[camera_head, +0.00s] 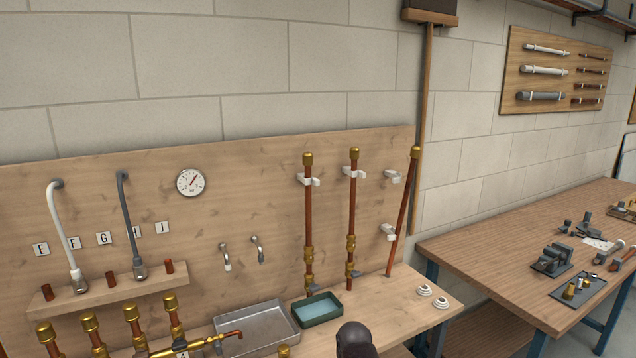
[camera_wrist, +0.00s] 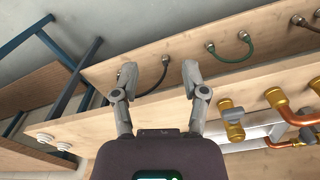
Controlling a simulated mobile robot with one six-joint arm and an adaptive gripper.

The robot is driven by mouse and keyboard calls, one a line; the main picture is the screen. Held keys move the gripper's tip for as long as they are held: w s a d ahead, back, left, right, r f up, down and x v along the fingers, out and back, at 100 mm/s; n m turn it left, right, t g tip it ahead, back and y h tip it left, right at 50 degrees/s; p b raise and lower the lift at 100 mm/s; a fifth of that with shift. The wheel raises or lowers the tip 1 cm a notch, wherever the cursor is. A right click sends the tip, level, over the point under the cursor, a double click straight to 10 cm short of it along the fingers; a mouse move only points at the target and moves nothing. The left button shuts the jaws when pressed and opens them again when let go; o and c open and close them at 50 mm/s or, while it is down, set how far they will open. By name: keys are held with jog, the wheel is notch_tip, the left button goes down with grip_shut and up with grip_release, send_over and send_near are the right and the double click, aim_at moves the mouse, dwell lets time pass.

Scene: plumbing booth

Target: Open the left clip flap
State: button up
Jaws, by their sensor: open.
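Three upright copper pipes stand at the wooden back board in the head view. The middle pipe (camera_head: 352,220) has a similar white clip (camera_head: 349,172). The right pipe (camera_head: 403,212) leans, apart from an upper clip (camera_head: 393,176) and near a lower clip (camera_head: 387,232). Whether each flap is open or shut is too small to tell. My gripper (camera_wrist: 158,75) is open and empty in the wrist view, where no clip shows.
A metal tray (camera_head: 256,328) and a green tray (camera_head: 317,311) sit on the bench below the pipes. Two white discs (camera_head: 432,297) lie at its right. Brass-fitted pipes (camera_head: 130,320) rise at front left.

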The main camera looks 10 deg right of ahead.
jog(key=shift+o, duration=0.2)
jog(key=shift+o, duration=0.4)
jog(key=w+d+r+n+t+h+p, duration=0.3)
jog(key=w+d+r+t+p, duration=0.35)
jog(key=w+r, duration=0.55)
jog(key=w+d+r+n+t+h+p, duration=0.25)
jog(key=w+d+r+t+p, duration=0.35)
jog(key=w+r, duration=0.6)
jog(key=w+a+r+n+t+y+p, duration=0.1)
jog(key=w+a+r+n+t+p, duration=0.1)
jog(key=w+r+n+t, duration=0.45)
jog(key=n+g+y+p, duration=0.2)
jog(key=n+y+p, duration=0.4)
jog(key=n+y, duration=0.4)
send_near(318, 183)
jog(key=shift+v, duration=1.25)
jog(key=shift+w+f, duration=0.1)
jog(key=shift+w, duration=0.05)
jog(key=x, duration=1.3)
jog(key=shift+w+a, duration=0.1)
jog(key=shift+w, duration=0.1)
